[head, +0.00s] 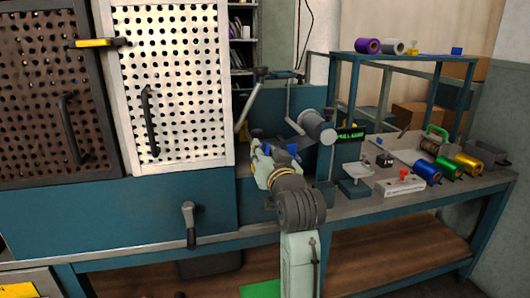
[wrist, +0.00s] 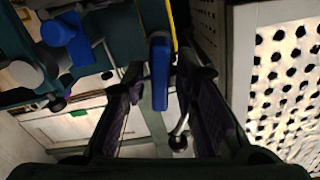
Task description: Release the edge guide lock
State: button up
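A blue lever (wrist: 160,75) stands between the two fingers of my gripper (wrist: 160,88) in the wrist view. It looks like the edge guide lock, though no label shows. The fingers are apart, with a gap on each side of the lever, and they hold nothing. A second blue block or knob (wrist: 66,38) is at the upper left of that view. In the head view my gripper (head: 258,150) reaches into the machine beside the white perforated door, and blue parts (head: 266,149) show by it. My arm hides much of the mechanism.
The white perforated door (head: 175,85) stands close to the left of my gripper. A grey roller (head: 318,127) is just right. The bench (head: 440,195) holds a small press (head: 357,178), a red-knobbed block (head: 400,185) and coloured foil rolls (head: 427,172).

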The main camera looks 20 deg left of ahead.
grip_shut()
jog(key=shift+s+a+f+n, duration=0.1)
jog(key=shift+a+n, duration=0.05)
jog(key=shift+n, duration=0.6)
jog(key=shift+s+a+f+n, duration=0.1)
jog(key=shift+a+n, duration=0.05)
jog(key=shift+n, duration=0.6)
jog(key=shift+o, duration=1)
grip_release()
jog(key=shift+r, duration=0.2)
jog(key=shift+d, duration=0.1)
